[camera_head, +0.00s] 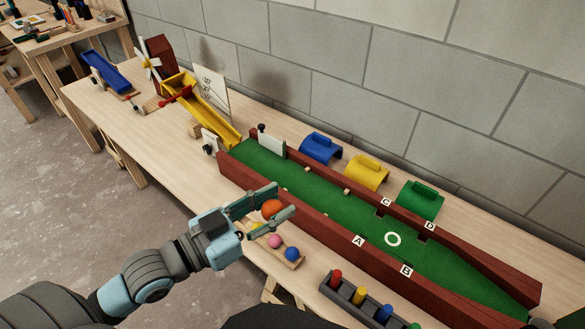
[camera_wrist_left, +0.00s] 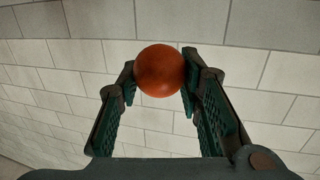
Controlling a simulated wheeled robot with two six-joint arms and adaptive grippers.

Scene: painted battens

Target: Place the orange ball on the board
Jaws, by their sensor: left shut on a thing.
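The orange ball (camera_head: 271,208) is held between the fingers of my left gripper (camera_head: 274,206), which is shut on it. In the left wrist view the ball (camera_wrist_left: 160,70) sits between the two fingertips (camera_wrist_left: 160,78), with the wall behind. In the head view the gripper appears over the near edge of the green board (camera_head: 345,218) with its dark red side rails; its height above the board is hard to tell. A white ring (camera_head: 393,239) is marked on the board, near labels A, B, C and D. My right gripper is not in view.
A small wooden rack with a pink ball (camera_head: 274,241) and a blue ball (camera_head: 292,254) lies under my left gripper. A grey tray of coloured pegs (camera_head: 347,290) stands in front. Blue (camera_head: 321,148), yellow (camera_head: 366,172) and green (camera_head: 420,199) arches stand behind the board. A yellow chute (camera_head: 212,113) is at the board's left end.

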